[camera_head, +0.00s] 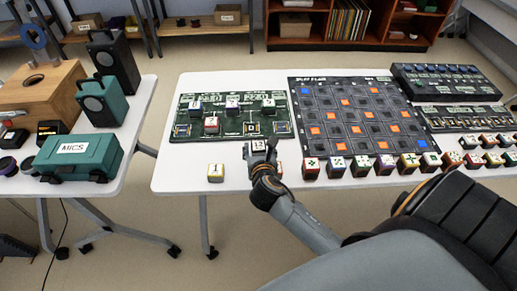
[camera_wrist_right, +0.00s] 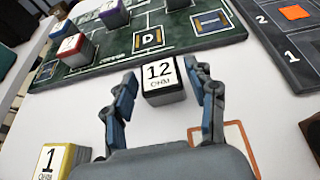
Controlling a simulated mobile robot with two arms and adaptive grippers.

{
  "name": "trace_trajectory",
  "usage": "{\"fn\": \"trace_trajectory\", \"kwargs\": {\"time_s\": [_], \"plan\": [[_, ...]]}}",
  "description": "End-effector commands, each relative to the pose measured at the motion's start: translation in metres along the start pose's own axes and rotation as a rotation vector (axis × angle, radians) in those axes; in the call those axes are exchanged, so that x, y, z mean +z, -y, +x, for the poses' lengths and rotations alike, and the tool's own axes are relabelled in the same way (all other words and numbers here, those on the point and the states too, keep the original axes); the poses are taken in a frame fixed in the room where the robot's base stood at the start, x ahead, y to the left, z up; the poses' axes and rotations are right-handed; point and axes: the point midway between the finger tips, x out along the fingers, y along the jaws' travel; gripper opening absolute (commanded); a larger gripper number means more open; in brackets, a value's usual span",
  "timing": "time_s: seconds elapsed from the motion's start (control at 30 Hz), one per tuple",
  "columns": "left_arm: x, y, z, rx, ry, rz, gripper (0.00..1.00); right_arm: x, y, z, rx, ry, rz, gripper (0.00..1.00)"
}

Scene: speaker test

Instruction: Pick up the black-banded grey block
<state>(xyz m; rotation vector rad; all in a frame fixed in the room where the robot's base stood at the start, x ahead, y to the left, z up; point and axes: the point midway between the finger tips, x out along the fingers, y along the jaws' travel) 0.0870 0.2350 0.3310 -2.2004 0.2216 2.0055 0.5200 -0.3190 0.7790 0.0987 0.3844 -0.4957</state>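A grey block with a black-edged white top marked 12 OHM (camera_wrist_right: 162,82) sits on the white table, just in front of the green circuit board. In the head view the block (camera_head: 258,145) shows at the right gripper's tips. My right gripper (camera_wrist_right: 163,72) is open, with one finger to each side of the block. Gaps show between the fingers and the block in the wrist view. In the head view my right gripper (camera_head: 261,154) partly hides the block. My left gripper is in neither view.
A yellow-edged block marked 1 (camera_head: 215,172) stands left of the gripper. The green board (camera_head: 225,103) holds several blocks. A dark grid board (camera_head: 338,84) and a row of blocks lie right.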

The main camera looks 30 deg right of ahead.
Motion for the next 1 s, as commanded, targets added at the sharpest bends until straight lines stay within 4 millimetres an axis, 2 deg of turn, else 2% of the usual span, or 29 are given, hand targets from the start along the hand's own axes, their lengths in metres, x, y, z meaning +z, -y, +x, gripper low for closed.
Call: {"fn": "trace_trajectory", "kwargs": {"time_s": [0.03, 0.2, 0.53, 0.77, 0.87, 1.0], "plan": [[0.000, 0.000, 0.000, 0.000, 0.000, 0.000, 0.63, 0.000, 0.000, 0.000, 0.000, 0.000, 0.000, 0.39], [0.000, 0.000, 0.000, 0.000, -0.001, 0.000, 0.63, 0.000, 0.000, 0.000, 0.000, 0.000, 0.000, 0.08], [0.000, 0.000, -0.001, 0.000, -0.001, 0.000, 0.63, 0.004, 0.000, -0.002, 0.000, 0.001, 0.000, 0.08], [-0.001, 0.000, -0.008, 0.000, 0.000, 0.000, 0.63, 0.030, 0.000, -0.012, 0.001, 0.005, 0.000, 0.08], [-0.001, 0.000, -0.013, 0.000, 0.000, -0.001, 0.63, 0.041, 0.000, -0.032, 0.003, 0.003, 0.001, 0.08], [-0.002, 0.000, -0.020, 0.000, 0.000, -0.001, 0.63, 0.062, 0.001, -0.072, 0.004, 0.003, 0.002, 0.08]]}}
